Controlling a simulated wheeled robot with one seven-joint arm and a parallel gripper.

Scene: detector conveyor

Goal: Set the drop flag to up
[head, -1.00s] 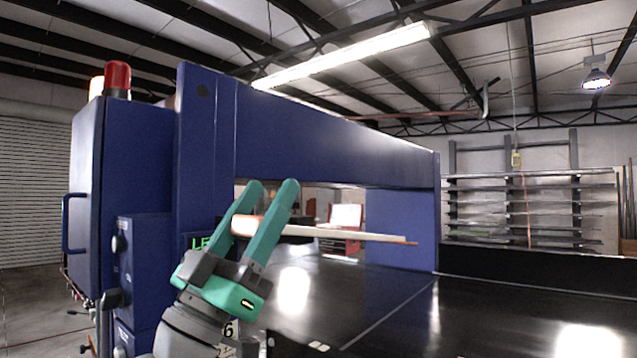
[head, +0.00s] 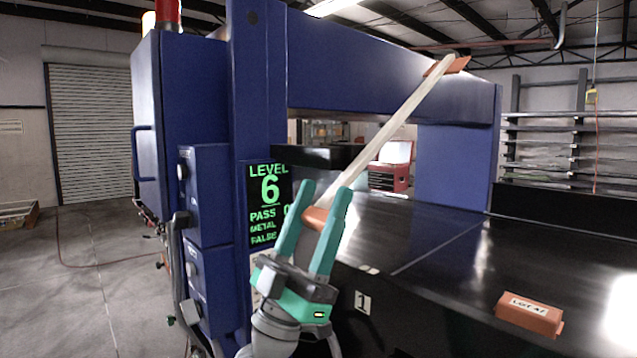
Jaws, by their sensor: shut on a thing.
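My gripper (head: 327,192) is shut on the orange lower end (head: 316,215) of a long pale stick (head: 385,130). The stick slants up and to the right, in front of the blue detector frame. Its far end has a flat orange-brown piece (head: 448,66), overlapping the top beam in the picture. I cannot tell whether this stick is the drop flag or whether its far end touches anything. No other flag is clearly recognisable. The gripper stands in front of the conveyor's near side, beside the green-lettered display (head: 268,205), and hides part of the stick's lower end.
The blue detector arch (head: 262,110) spans the dark conveyor (head: 440,285). An orange block with a white label (head: 530,312) lies on the belt at the right. A control box with knobs (head: 205,215) stands left of the display. The belt's middle is clear.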

